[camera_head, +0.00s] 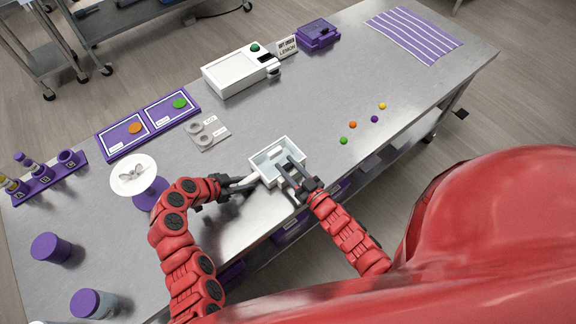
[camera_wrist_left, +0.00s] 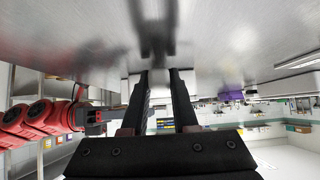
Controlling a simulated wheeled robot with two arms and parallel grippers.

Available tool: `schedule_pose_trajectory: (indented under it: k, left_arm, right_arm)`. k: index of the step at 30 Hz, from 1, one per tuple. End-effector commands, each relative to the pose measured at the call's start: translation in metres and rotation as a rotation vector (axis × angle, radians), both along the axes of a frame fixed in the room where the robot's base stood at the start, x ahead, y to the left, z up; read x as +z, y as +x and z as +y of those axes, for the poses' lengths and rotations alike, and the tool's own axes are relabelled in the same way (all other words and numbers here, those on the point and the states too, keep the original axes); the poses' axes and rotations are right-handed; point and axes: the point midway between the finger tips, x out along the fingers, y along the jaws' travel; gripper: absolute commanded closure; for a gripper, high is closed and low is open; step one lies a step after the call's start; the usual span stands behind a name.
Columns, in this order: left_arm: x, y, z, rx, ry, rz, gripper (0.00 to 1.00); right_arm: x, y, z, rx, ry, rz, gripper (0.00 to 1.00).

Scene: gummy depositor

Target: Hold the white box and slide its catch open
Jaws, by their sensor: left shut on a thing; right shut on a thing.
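The white box (camera_head: 254,161) is open-topped with a pale inside, at the table's near edge in the head view. A white bar like a handle (camera_head: 247,188) sticks out at its lower left. My left gripper (camera_head: 246,183) is shut on this bar, left of the box. My right gripper (camera_head: 288,168) reaches over the near wall and is shut on a part of the box there. Its fingers hide that part, so I cannot make out the catch. In the left wrist view my left fingers (camera_wrist_left: 164,80) point at the metal table; my right gripper (camera_wrist_left: 95,118) shows at the left.
Several small coloured balls (camera_head: 353,125) lie right of the box. A grey plate with two rings (camera_head: 207,132), a purple mat (camera_head: 148,124) and a white dish on a purple stand (camera_head: 133,175) are to the left. A white machine (camera_head: 240,72) stands behind. The metal between is clear.

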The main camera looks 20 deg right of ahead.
Motion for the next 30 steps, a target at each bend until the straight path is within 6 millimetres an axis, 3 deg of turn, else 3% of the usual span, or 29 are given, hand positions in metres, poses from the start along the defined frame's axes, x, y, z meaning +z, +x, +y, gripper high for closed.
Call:
schedule_pose_trajectory:
  k: [25,30]
  left_arm:
    - [-0.001,0.000,0.001,0.001,0.002,0.001,1.00]
    - [-0.001,0.000,0.001,0.001,0.002,0.001,1.00]
  right_arm:
    - [-0.001,0.000,-0.001,-0.001,0.000,0.001,1.00]
    - [-0.002,-0.014,-0.006,-0.003,-0.002,0.006,1.00]
